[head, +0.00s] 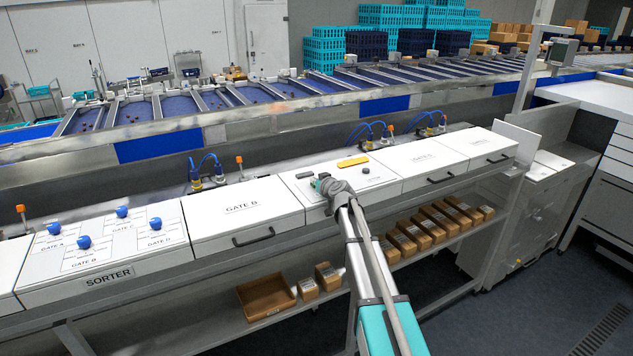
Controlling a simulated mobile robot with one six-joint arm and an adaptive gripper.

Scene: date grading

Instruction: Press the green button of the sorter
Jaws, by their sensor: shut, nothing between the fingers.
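The sorter (108,281) is a long row of white boxes with a labelled front on the left. My gripper (320,184) is over the white panel (290,178) just right of the GATE B box, its fingers shut and empty. A small green spot shows at the fingertips. I cannot tell whether it is the green button or part of my gripper, nor whether the fingertips touch the panel. My gripper and wrist hide part of this panel.
A yellow bar (352,162) and a small dark knob (366,169) are on the same panel. Blue knobs (122,212) stand on the left panel. Cables and connectors (196,180) rise behind the boxes. Small cartons (328,276) fill the shelf below.

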